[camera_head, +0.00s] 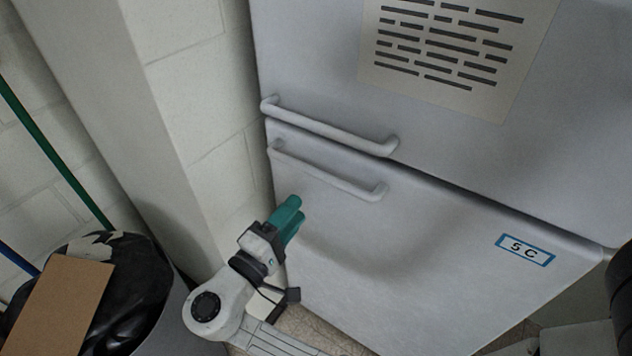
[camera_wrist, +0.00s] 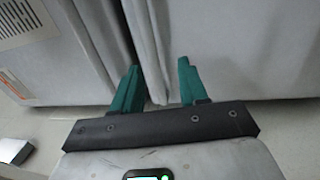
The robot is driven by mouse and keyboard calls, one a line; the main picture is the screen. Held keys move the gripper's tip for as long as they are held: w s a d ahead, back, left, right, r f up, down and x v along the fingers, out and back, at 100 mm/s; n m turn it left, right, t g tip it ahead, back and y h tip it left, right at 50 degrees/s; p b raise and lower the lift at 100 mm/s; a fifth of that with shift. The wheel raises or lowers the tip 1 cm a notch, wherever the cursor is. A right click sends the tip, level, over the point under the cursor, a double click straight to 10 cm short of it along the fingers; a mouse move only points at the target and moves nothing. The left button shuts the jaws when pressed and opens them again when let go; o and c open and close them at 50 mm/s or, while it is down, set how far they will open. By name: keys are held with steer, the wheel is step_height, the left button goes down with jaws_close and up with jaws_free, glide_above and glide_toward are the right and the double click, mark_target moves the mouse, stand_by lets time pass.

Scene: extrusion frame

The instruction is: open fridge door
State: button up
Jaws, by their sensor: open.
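The fridge has a pale grey upper door (camera_head: 310,60) and lower door (camera_head: 420,255), both closed. Each door has a white bar handle: the upper handle (camera_head: 330,130) and the lower handle (camera_head: 325,173) run close together along the seam. My gripper (camera_head: 295,212) is in front of the lower door, below the left part of the lower handle in the picture. In the wrist view, the teal fingers of my gripper (camera_wrist: 158,82) are apart. A pale upright strip (camera_wrist: 152,50) shows between them; I cannot tell whether it is a handle or a door edge. Nothing is visibly gripped.
A bin with a black bag (camera_head: 130,300) and a piece of cardboard (camera_head: 62,305) on it stands at the lower left. A pale block wall (camera_head: 200,110) runs beside the fridge. A printed sheet (camera_head: 450,50) and a "5C" label (camera_head: 525,250) are on the doors.

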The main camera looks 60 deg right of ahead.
mark_target(317, 170)
steer(key=shift+h, duration=0.3)
steer(key=d+r, duration=0.1)
steer(key=d, duration=0.2)
steer(key=d+r+p, duration=0.1)
steer(key=d, duration=0.2)
steer(key=w+d+r+p, duration=0.1)
steer(key=d, duration=0.2)
steer(key=shift+d, duration=0.35)
steer(key=shift+f, duration=0.1)
steer(key=shift+c, duration=0.2)
jaws_close()
